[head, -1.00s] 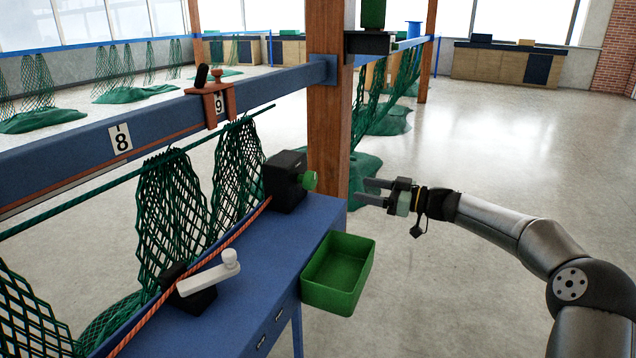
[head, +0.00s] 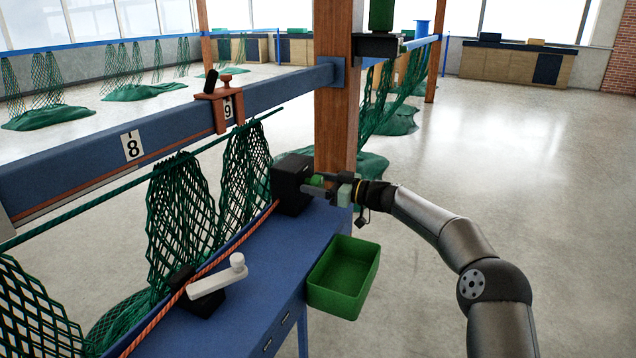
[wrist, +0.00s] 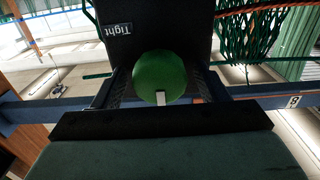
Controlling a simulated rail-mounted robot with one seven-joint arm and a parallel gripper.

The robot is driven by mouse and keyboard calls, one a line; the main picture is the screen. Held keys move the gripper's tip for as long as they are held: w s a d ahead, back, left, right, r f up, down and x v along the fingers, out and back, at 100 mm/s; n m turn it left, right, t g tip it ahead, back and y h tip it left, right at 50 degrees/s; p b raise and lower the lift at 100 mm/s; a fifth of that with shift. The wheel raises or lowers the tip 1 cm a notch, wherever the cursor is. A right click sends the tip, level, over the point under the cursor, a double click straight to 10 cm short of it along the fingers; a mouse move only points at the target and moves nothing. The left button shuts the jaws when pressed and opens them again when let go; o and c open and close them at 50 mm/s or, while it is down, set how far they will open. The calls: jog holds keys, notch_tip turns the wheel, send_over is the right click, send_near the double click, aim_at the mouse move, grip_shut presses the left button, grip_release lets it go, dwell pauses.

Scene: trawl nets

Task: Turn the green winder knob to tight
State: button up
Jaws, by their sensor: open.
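The green winder knob (wrist: 158,78) sits on the front of a black winder box (head: 291,184) at the far end of the blue bench. In the wrist view the knob lies between the two fingers of my gripper (wrist: 160,92), with a white mark on its lower edge. A "Tight" label (wrist: 118,27) is on the box face, up and left of the knob. In the head view my gripper (head: 318,186) reaches the knob (head: 317,180) from the right, fingers open on either side and partly covering it. I cannot tell whether a finger touches it.
A green bin (head: 342,277) hangs on the bench's right side, below my arm. A wooden post (head: 337,110) stands just behind the box. A white crank handle (head: 218,277) is nearer on the blue bench (head: 270,262). Nets hang at left. Floor at right is clear.

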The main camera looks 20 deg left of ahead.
jog(key=c, duration=1)
jog(key=shift+o, duration=0.2)
